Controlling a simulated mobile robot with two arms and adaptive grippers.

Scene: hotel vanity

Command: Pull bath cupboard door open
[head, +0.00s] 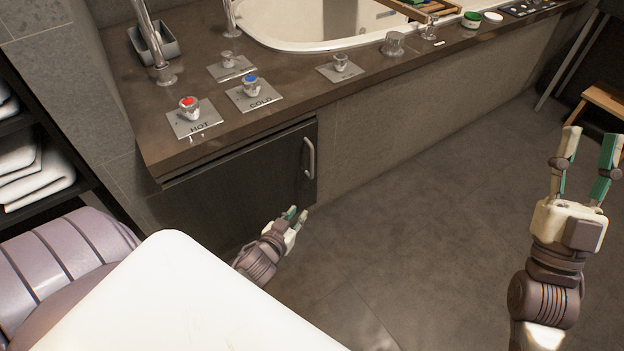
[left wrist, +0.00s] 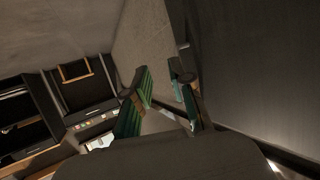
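The dark bath cupboard door (head: 225,190) is under the left end of the counter and looks flush or nearly so with the front. Its pale vertical bar handle (head: 309,158) is near the door's right edge. My left gripper (head: 297,214) is low in front of the door, below the handle and apart from it. In the left wrist view its fingers (left wrist: 160,72) stand apart with nothing seen between them. A dark panel, seemingly the door (left wrist: 255,70), fills the right of that view. My right gripper (head: 588,140) is open and empty, well right of the door.
The brown counter (head: 300,112) holds the HOT knob (head: 189,108), the COLD knob (head: 250,87), other fittings and a bathtub (head: 300,35). A shelf with white towels (head: 38,170) stands at left. A wooden stool (head: 605,100) is at right. The floor (head: 420,220) between is clear.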

